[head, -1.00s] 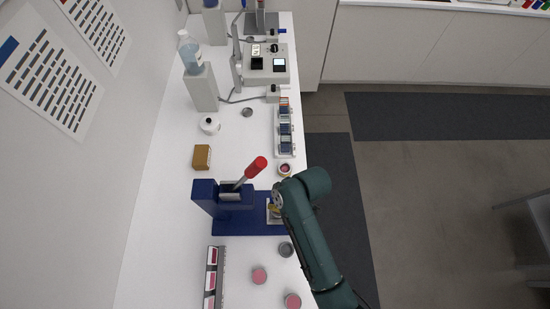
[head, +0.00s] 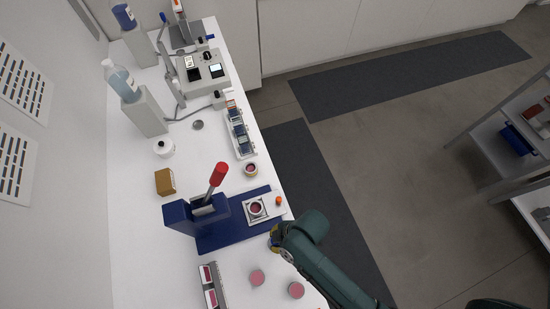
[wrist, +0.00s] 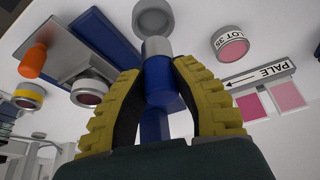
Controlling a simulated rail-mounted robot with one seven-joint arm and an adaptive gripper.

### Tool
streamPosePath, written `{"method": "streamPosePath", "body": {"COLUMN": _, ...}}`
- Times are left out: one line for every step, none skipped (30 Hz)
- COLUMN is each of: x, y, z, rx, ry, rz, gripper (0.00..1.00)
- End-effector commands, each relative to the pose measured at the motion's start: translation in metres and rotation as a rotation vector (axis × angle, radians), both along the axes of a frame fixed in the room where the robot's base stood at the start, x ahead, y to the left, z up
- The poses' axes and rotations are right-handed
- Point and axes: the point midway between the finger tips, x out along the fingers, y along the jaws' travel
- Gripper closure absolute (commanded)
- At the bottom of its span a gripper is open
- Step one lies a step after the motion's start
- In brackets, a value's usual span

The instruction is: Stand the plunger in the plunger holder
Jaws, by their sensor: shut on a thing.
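My gripper (head: 274,240) is in front of the blue press base in the head view. In the wrist view its yellow fingers (wrist: 157,68) are shut on the plunger (wrist: 160,82), which has a blue body and a grey cylindrical end. The plunger's grey end points away from the palm. A round grey cup (wrist: 152,15), which looks like the plunger holder, lies just beyond that end in the wrist view. The plunger appears apart from it, but the distance is hard to judge. My gripper hides the cup in the head view.
The blue press (head: 183,215) with a red-tipped lever stands behind my gripper. Pink jars (head: 258,278) (head: 296,290) and a swatch strip (head: 209,287) are nearby.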

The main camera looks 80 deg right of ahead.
Motion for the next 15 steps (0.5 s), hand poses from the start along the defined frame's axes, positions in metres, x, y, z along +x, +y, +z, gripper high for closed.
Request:
{"method": "streamPosePath", "body": {"x": 0.000, "y": 0.000, "z": 0.001, "rx": -0.001, "ry": 0.000, "rz": 0.000, "gripper": 1.00}}
{"method": "streamPosePath", "body": {"x": 0.000, "y": 0.000, "z": 0.002, "rx": -0.001, "ry": 0.000, "rz": 0.000, "gripper": 1.00}}
{"method": "streamPosePath", "body": {"x": 0.000, "y": 0.000, "z": 0.002, "rx": 0.000, "ry": 0.000, "rz": 0.000, "gripper": 1.00}}
{"method": "streamPosePath", "body": {"x": 0.000, "y": 0.000, "z": 0.002, "rx": 0.000, "ry": 0.000, "rz": -0.001, "gripper": 1.00}}
{"method": "streamPosePath", "body": {"x": 0.000, "y": 0.000, "z": 0.002, "rx": 0.000, "ry": 0.001, "rz": -0.001, "gripper": 1.00}}
{"method": "streamPosePath", "body": {"x": 0.000, "y": 0.000, "z": 0.003, "rx": 0.000, "ry": 0.001, "rz": -0.001, "gripper": 1.00}}
{"method": "streamPosePath", "body": {"x": 0.000, "y": 0.000, "z": -0.002, "rx": 0.000, "ry": 0.001, "rz": -0.001, "gripper": 1.00}}
{"method": "streamPosePath", "body": {"x": 0.000, "y": 0.000, "z": -0.005, "rx": 0.000, "ry": 0.001, "rz": -0.001, "gripper": 1.00}}
{"method": "streamPosePath", "body": {"x": 0.000, "y": 0.000, "z": -0.007, "rx": 0.000, "ry": 0.001, "rz": -0.001, "gripper": 1.00}}
{"method": "streamPosePath", "body": {"x": 0.000, "y": 0.000, "z": -0.009, "rx": -0.001, "ry": 0.001, "rz": -0.001, "gripper": 1.00}}
{"method": "streamPosePath", "body": {"x": 0.000, "y": 0.000, "z": -0.010, "rx": -0.001, "ry": 0.000, "rz": -0.001, "gripper": 1.00}}
{"method": "streamPosePath", "body": {"x": 0.000, "y": 0.000, "z": -0.012, "rx": -0.001, "ry": 0.000, "rz": -0.001, "gripper": 1.00}}
{"method": "streamPosePath", "body": {"x": 0.000, "y": 0.000, "z": -0.014, "rx": -0.001, "ry": 0.000, "rz": -0.001, "gripper": 1.00}}
{"method": "streamPosePath", "body": {"x": 0.000, "y": 0.000, "z": -0.016, "rx": -0.001, "ry": 0.000, "rz": -0.001, "gripper": 1.00}}
{"method": "streamPosePath", "body": {"x": 0.000, "y": 0.000, "z": -0.018, "rx": -0.001, "ry": 0.000, "rz": -0.001, "gripper": 1.00}}
